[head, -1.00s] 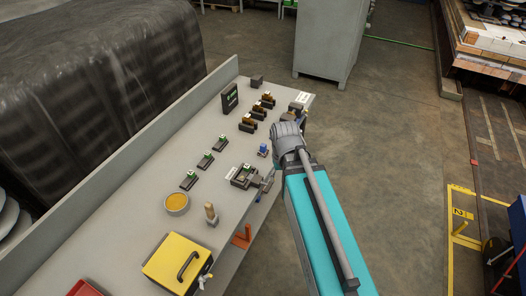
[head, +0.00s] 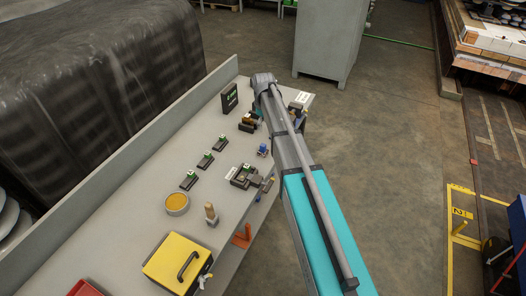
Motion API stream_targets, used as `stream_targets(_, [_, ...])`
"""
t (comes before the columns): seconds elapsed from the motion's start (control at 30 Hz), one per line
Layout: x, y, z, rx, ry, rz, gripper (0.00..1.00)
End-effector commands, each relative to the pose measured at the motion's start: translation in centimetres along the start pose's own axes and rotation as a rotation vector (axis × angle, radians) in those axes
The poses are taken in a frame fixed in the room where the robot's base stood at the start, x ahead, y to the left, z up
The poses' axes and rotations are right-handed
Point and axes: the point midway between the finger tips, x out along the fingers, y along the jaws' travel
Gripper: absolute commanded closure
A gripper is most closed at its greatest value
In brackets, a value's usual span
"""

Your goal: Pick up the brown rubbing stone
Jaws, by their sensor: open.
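My gripper (head: 257,108) shows only as a small dark and teal part below my wrist, over or beside this row. Its fingertips are largely hidden, and I cannot tell whether they touch a piece. No piece appears lifted.
A black sign (head: 230,98) stands left of the row. Several green-topped pieces (head: 205,159), a blue item (head: 262,150), a dark fixture (head: 243,175), an orange-filled bowl (head: 177,203), a wooden-handled tool (head: 211,213) and a yellow box (head: 178,263) occupy the bench. A raised back edge (head: 140,152) runs along it.

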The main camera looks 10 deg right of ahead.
Motion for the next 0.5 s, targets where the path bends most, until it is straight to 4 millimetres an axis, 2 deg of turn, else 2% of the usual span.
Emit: stream_targets(0.5, [0.36, 0.15, -0.12, -0.008, 0.0, 0.0, 0.26])
